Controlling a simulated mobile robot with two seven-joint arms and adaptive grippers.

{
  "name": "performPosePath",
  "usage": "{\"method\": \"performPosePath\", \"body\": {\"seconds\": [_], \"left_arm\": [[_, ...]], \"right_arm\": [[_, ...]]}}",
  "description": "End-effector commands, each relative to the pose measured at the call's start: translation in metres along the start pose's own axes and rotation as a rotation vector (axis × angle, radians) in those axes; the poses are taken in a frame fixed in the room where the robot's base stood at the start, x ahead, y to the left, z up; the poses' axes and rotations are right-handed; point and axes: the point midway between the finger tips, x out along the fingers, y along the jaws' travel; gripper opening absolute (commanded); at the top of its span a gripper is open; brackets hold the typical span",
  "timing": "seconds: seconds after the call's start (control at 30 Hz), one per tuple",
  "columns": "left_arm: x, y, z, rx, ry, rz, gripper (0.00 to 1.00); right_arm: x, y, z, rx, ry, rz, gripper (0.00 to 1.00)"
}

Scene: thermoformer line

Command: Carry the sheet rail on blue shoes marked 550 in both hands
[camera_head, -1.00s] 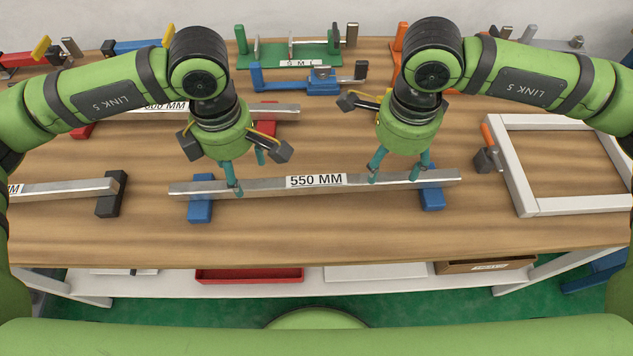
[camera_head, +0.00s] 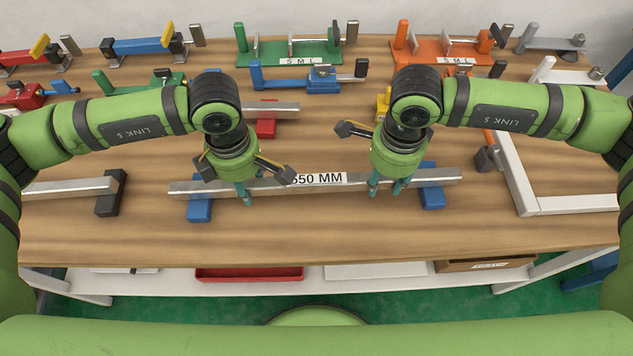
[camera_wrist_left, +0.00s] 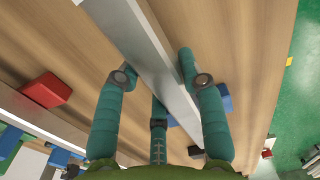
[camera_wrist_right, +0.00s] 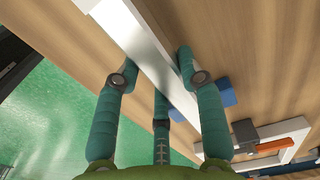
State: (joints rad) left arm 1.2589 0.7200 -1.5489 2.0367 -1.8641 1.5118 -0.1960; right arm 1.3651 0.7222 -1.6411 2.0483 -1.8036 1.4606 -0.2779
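The sheet rail marked 550 MM (camera_head: 325,180) is a long metal bar lying level on two blue shoes, one at the left (camera_head: 200,210) and one at the right (camera_head: 432,198). My left gripper (camera_head: 244,193) is down at the rail, left of the label, and partly covers the label's left end. My right gripper (camera_head: 384,187) is down at the rail between the label and the right shoe. In the left wrist view the rail (camera_wrist_left: 155,65) runs between spread fingers. In the right wrist view the rail (camera_wrist_right: 145,50) also passes between spread fingers. Neither grip looks closed.
Another rail on a black shoe (camera_head: 110,193) lies to the left. A rail on a red shoe (camera_head: 266,126) lies behind. Blue, green and orange fixtures fill the back. The front table strip is clear.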

Motion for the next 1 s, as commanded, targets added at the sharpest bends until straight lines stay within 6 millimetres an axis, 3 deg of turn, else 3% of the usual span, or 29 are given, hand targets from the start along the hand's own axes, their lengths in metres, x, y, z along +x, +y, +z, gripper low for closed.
{"method": "performPosePath", "body": {"seconds": [0.57, 1.0], "left_arm": [[-0.006, 0.000, 0.000, 0.000, -0.001, 0.000, 0.00], [-0.047, 0.000, 0.000, 0.000, -0.001, 0.001, 0.00]], "right_arm": [[-0.006, -0.001, 0.001, 0.000, -0.002, -0.004, 0.00], [-0.047, -0.001, 0.001, 0.000, -0.002, -0.004, 0.00]]}}
